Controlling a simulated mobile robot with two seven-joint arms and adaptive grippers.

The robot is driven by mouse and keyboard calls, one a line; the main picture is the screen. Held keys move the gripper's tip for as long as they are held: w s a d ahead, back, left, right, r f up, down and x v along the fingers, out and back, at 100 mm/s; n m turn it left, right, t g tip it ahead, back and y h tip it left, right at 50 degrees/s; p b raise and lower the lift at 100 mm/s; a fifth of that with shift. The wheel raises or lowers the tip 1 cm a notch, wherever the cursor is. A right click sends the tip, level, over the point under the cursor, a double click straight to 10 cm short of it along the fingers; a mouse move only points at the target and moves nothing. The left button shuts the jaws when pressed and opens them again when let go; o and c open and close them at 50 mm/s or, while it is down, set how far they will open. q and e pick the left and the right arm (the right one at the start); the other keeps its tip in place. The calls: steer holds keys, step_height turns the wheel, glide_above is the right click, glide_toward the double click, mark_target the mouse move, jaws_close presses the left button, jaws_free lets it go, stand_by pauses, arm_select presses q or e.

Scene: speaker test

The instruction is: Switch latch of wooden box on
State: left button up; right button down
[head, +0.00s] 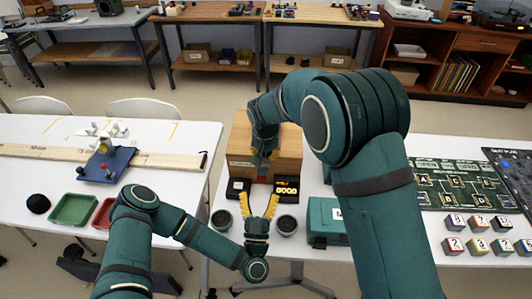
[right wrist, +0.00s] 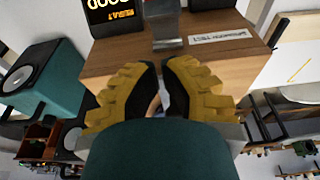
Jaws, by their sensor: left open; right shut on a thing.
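The wooden box (head: 287,148) stands on the white table in the middle of the head view, with a printed label on it. In the right wrist view the box (right wrist: 125,62) is seen up close. A grey metal piece, apparently the latch (right wrist: 168,28), is at the box in front of my fingertips. My right gripper (head: 263,158) is at the box in the head view, partly hidden by its own arm. In the right wrist view its yellow-and-black fingers (right wrist: 160,66) are close together on the latch; the contact is partly hidden. My left gripper (head: 259,205) is open and empty, in front of the box.
A black display reading GOOD (head: 287,188) and another dark unit (head: 238,188) stand before the box. Two round grey cups (head: 221,219) flank my left gripper. A teal case (head: 327,222) is right. A green tray (head: 74,209) and a red tray (head: 103,212) lie left.

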arm_select(q)
steer(key=s, duration=0.7)
steer(key=s+d+m+g+h, duration=0.2)
steer(key=d+m+g+h, duration=0.6)
steer(key=h, duration=0.7)
steer(key=s+d+f+m+g+y, duration=0.1)
steer(key=s+d+f+m+g, duration=0.2)
steer(key=s+d+f+g, duration=0.5)
steer(key=a+f+n+g+y, duration=0.45)
steer(key=a+f, duration=0.25)
steer(key=a, duration=0.2)
arm_select(e)
steer(key=shift+s+f, duration=0.1)
steer(key=shift+s, duration=0.05)
arm_select(q)
steer(key=w+a+r+n+g+y, duration=0.1)
steer(key=a+r+n+y, duration=0.3)
steer(key=a+n, duration=0.4)
steer(key=a+y, duration=0.1)
steer(key=a, duration=0.2)
steer(key=shift+w, duration=0.25)
arm_select(e)
steer(key=shift+s, duration=0.1)
